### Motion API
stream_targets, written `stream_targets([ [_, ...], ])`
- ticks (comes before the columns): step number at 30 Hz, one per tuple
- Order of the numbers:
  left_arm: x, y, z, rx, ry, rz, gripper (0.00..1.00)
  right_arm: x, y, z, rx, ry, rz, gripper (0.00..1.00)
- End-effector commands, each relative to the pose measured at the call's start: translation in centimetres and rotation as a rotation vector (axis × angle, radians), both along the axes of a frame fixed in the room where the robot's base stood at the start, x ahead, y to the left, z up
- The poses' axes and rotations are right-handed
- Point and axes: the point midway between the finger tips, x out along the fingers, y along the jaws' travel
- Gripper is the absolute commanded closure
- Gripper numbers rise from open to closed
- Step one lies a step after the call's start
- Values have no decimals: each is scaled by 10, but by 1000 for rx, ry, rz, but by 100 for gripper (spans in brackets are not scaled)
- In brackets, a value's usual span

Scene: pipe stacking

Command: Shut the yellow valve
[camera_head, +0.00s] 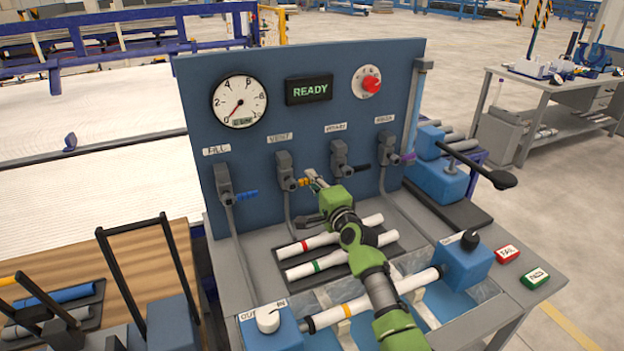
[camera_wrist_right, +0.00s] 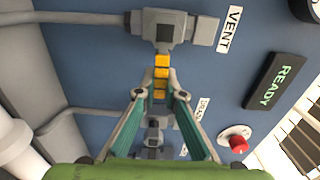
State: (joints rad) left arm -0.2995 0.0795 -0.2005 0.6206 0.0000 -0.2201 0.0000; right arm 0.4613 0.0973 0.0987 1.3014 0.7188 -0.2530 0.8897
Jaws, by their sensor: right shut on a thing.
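The yellow valve handle (camera_head: 303,182) belongs to the grey valve body (camera_head: 287,168) under the VENT label on the blue panel. It sticks out to the right from the body. In the wrist view the banded yellow handle (camera_wrist_right: 162,75) runs from the valve body down between my fingertips. My right gripper (camera_head: 313,180), on a green arm, is shut on the handle's outer end; it also shows in the wrist view (camera_wrist_right: 161,92). The fingers partly hide that end. My left gripper is not in view.
Similar valves with blue (camera_head: 246,195), black (camera_head: 360,168) and purple (camera_head: 406,158) handles stand on either side. Above are a gauge (camera_head: 239,102), a READY display (camera_head: 309,89) and a red knob (camera_head: 371,84). White pipes (camera_head: 308,244) lie below my right arm.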

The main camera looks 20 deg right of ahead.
Motion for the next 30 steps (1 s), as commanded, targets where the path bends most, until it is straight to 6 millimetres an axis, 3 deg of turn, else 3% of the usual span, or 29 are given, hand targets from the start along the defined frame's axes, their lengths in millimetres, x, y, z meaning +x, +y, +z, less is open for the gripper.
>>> stream_targets([
  [18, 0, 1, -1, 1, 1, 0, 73, 0, 0, -3, 43, 3, 1, 100],
  [19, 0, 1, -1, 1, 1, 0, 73, 0, 0, -3, 43, 3, 1, 83],
  [21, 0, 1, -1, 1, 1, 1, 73, 0, 0, -3, 42, 3, 1, 73],
  [30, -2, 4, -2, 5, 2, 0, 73, 0, 0, -3, 38, 2, 0, 73],
])
